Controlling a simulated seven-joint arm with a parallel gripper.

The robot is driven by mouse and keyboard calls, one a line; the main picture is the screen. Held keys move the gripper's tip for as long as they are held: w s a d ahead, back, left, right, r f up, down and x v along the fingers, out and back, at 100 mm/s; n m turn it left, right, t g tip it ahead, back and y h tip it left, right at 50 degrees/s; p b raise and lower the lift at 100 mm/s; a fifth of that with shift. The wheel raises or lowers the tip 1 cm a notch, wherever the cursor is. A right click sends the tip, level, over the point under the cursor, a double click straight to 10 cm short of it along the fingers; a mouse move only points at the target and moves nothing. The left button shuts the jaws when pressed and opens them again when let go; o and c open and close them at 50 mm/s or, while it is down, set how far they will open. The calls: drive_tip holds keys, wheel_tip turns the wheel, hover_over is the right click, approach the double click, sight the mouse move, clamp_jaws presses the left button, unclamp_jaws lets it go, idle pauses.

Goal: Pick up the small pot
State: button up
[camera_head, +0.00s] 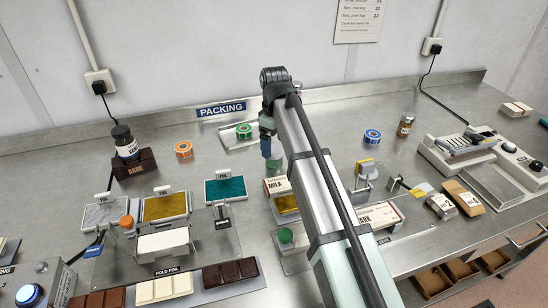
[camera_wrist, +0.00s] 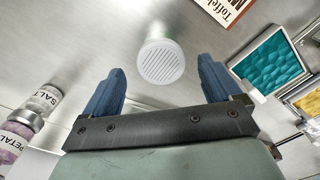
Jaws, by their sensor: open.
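In the wrist view, a small pot seen from above shows a round white ribbed lid (camera_wrist: 161,62). It lies in line with the gap between my fingers, slightly beyond the fingertips. My gripper (camera_wrist: 162,88) is open, with one blue finger on each side and visible gaps between them and the lid. Nothing is held. In the head view, my gripper (camera_head: 268,146) points down over the metal counter, left of the middle.
Jars labelled salt (camera_wrist: 44,98) and petal (camera_wrist: 14,138) stand left in the wrist view. A milk box (camera_head: 279,184) and teal foil tray (camera_head: 225,190) are close by. A green tape roll (camera_head: 244,131) lies behind left.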

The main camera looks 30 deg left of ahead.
sight(274, 150)
drive_tip(key=shift+f, duration=2.9)
drive_tip(key=c, duration=1.2)
drive_tip(key=shift+r, duration=0.1)
